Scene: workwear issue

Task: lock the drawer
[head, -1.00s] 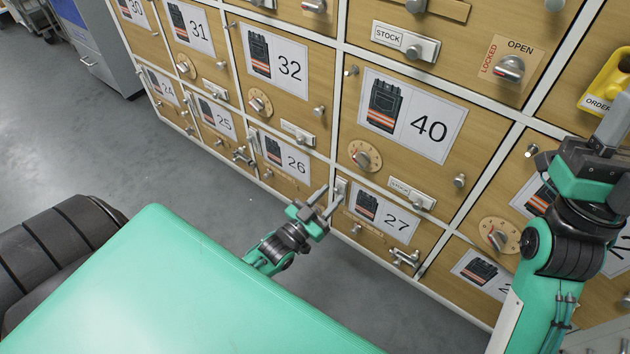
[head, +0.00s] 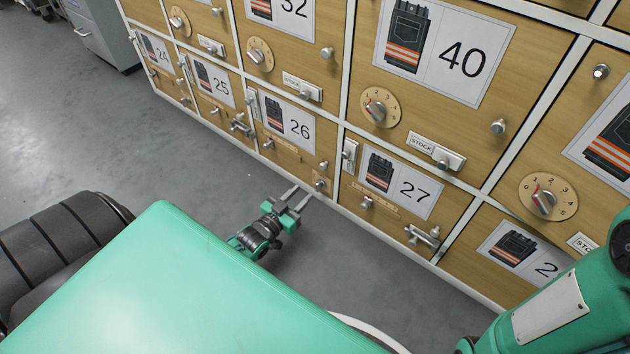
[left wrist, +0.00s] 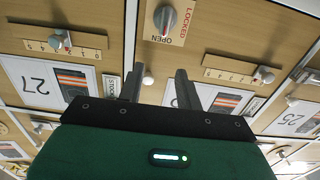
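The wooden drawer 26 (head: 272,128) looks closed and is low in the cabinet. A small lock knob (head: 320,184) is at its lower right. In the left wrist view, a lock knob (left wrist: 166,19) with an OPEN and LOCKED label is above my fingers. Its handle runs up and down, its red mark seemingly toward OPEN. My left gripper (head: 298,194) is open and empty, just left of and below the knob in the head view, apart from it. The left wrist view shows its two fingers (left wrist: 157,85) spread. My right gripper is out of view.
Neighbouring drawers 25 (head: 208,99), 27 (head: 380,205) and 40 (head: 400,130) carry dials, knobs and latches close by. A metal tap-like handle (head: 422,238) sticks out from drawer 27. The grey floor (head: 110,145) is clear on the left.

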